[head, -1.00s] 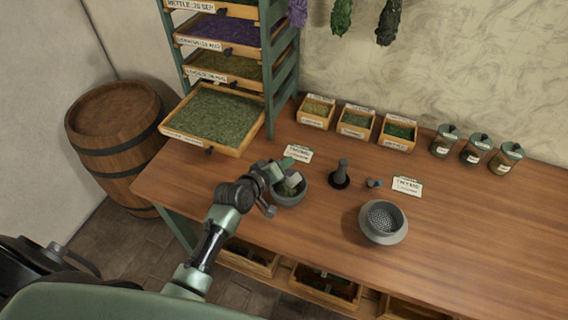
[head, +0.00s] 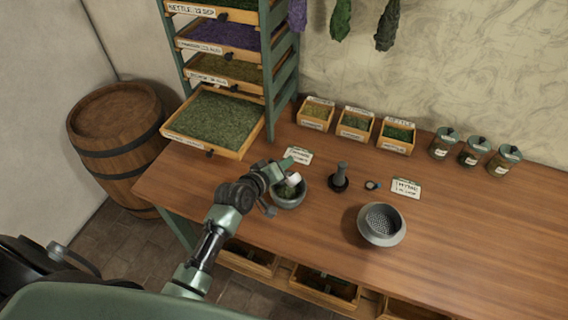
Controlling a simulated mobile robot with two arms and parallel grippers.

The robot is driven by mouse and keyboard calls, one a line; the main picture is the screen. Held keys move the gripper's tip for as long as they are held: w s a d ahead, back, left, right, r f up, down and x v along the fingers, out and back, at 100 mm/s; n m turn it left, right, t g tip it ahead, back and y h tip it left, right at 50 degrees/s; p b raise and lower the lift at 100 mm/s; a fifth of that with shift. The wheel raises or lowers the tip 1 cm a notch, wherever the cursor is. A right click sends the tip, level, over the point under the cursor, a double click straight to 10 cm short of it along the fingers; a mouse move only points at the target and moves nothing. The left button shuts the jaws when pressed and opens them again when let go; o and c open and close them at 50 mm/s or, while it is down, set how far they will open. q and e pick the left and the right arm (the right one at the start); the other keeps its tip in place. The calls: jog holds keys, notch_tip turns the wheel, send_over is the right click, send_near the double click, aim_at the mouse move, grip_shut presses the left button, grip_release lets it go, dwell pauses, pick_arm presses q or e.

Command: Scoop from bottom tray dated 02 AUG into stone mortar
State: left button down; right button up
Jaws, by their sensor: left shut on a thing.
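The bottom tray (head: 174,137) is pulled out of the rack and holds green dried herb; its front label is too small to read. The grey stone mortar (head: 290,202) stands on the table with some green herb in it. My left gripper (head: 279,178) is over the mortar, shut on a scoop with a green handle (head: 286,163). The scoop's pale head (head: 293,179) is tilted at the mortar's opening; whether herb is left in it cannot be told. My right gripper is not in view.
A dark pestle (head: 340,176) stands right of the mortar, near a small ring-like item (head: 373,185) and a label card (head: 406,188). A grey strainer bowl (head: 382,223) is further right. Small herb boxes (head: 355,125) and lidded jars (head: 474,152) line the back. The table's right side is clear.

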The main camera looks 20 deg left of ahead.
pick_arm(q)
notch_tip(320, 180, up, 2)
jog(key=m+t+y+b, duration=0.1)
jog(key=m+t+b, duration=0.1)
jog(key=m+b, duration=0.1)
jog(key=m+t+y+b, duration=0.2)
jog(key=m+t+b, duration=0.1)
jog(key=m, duration=0.2)
jog(key=shift+m, duration=0.4)
